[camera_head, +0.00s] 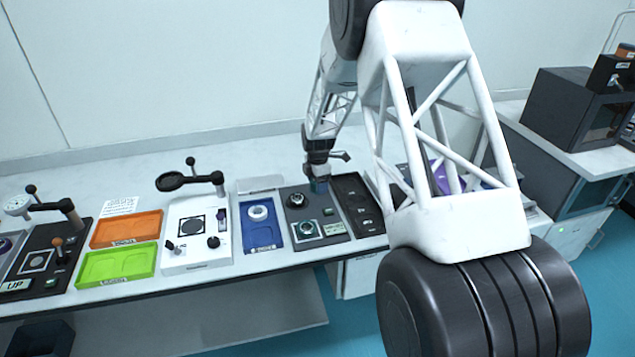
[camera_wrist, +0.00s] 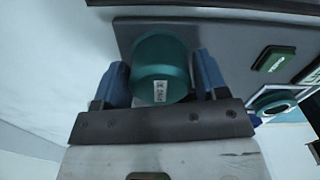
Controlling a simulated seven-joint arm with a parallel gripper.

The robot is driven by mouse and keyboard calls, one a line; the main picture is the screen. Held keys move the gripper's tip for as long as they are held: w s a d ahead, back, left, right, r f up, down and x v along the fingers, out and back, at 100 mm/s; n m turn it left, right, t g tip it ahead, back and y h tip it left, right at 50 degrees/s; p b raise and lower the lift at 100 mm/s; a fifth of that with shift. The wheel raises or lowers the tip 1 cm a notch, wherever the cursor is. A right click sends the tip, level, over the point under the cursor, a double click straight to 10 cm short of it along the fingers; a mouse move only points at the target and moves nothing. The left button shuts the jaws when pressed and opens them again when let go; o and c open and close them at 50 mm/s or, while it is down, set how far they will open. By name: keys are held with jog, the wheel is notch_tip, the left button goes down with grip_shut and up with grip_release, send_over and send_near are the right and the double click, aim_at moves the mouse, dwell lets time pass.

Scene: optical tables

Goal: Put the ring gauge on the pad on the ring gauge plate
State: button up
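My gripper (camera_head: 317,178) is over the back right of a dark grey plate (camera_head: 282,192), with a teal cylinder (camera_head: 320,187) at its fingertips. In the wrist view the cylinder (camera_wrist: 160,62) has a small white label. The blue fingers (camera_wrist: 163,82) flank it closely on both sides; I cannot tell whether they press on it or whether it rests on the plate. A white ring (camera_head: 257,212) sits in the blue tray (camera_head: 263,238) to the left. Which item is the ring gauge is unclear.
A dark round part (camera_head: 296,200) sits at the plate's back left and a green label block (camera_head: 334,229) at its front right. A black tray (camera_head: 357,206) adjoins on the right. A white plate (camera_head: 196,250) with a magnifier arm (camera_head: 190,181) stands left, beyond the blue tray.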

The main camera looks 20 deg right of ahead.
jog(key=shift+o, duration=1.1)
notch_tip(320, 180, up, 12)
jog(key=shift+r, duration=0.15)
dwell(0.3)
jog(key=shift+r, duration=0.1)
